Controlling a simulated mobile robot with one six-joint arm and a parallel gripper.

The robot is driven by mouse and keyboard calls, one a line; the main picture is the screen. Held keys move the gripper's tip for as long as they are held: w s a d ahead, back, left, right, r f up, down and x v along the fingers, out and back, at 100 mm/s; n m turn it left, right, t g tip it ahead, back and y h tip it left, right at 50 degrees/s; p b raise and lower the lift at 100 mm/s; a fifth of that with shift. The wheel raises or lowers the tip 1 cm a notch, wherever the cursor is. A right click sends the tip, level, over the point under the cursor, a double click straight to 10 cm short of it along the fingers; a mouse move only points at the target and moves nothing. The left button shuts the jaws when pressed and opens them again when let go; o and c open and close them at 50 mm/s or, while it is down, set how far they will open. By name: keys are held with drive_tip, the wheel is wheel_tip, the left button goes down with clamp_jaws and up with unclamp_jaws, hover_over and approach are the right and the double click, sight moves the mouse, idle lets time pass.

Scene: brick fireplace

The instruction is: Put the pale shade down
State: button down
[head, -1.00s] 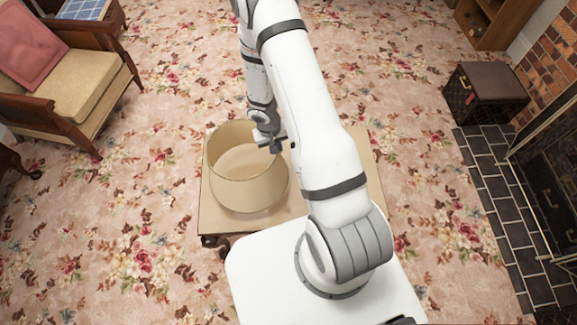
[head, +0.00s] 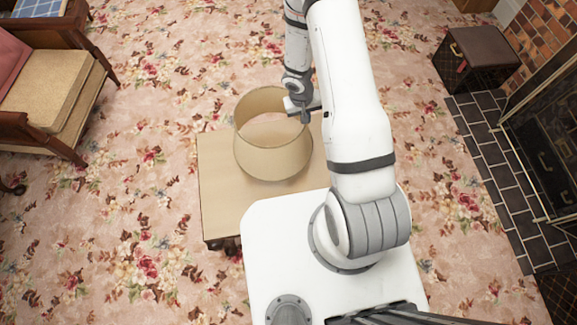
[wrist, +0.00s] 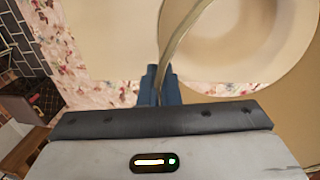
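The pale shade (head: 270,160) is a beige, open, drum-like ring that flares towards the bottom. It is upright in the head view, in front of the far middle part of a small tan table (head: 222,185). My gripper (head: 306,114) is at the right side of the shade's upper rim. In the wrist view, the blue fingers (wrist: 159,84) stand close on both sides of the shade's thin wall (wrist: 176,40), pinching it. Pinkish carpet shows through the shade's opening. I cannot tell whether its lower edge touches the tabletop. My arm hides the table's right part.
The table's left and near-left top is bare. Floral carpet (head: 120,190) lies open to the left. A wooden armchair (head: 55,85) stands at upper left. A dark box (head: 485,60) and the black-tiled brick fireplace (head: 545,150) are at right.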

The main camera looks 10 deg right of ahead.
drive_tip(key=b, duration=0.2)
drive_tip(key=w+d+b, duration=0.1)
drive_tip(key=b, duration=0.1)
drive_tip(key=shift+f+n, duration=0.2)
drive_tip(key=shift+n, duration=0.1)
drive_tip(key=b, duration=0.2)
drive_tip(key=shift+w+d+b, duration=0.2)
drive_tip(key=shift+b, duration=0.2)
drive_tip(key=s+d+r+n+b, duration=0.15)
drive_tip(key=s+n+b, duration=0.25)
drive_tip(key=b, duration=1.1)
drive_tip(key=shift+t, duration=0.4)
drive_tip(key=f+b, duration=0.1)
drive_tip(key=f, duration=0.3)
drive_tip(key=f+b, duration=0.1)
drive_tip(key=f, duration=0.4)
drive_tip(key=shift+w+a+b, duration=0.15)
drive_tip(key=shift+w+b, duration=0.05)
drive_tip(key=shift+b, duration=0.15)
drive_tip(key=shift+f, duration=0.15)
drive_tip(key=c, duration=1.6)
unclamp_jaws()
drive_tip(key=shift+c, duration=0.2)
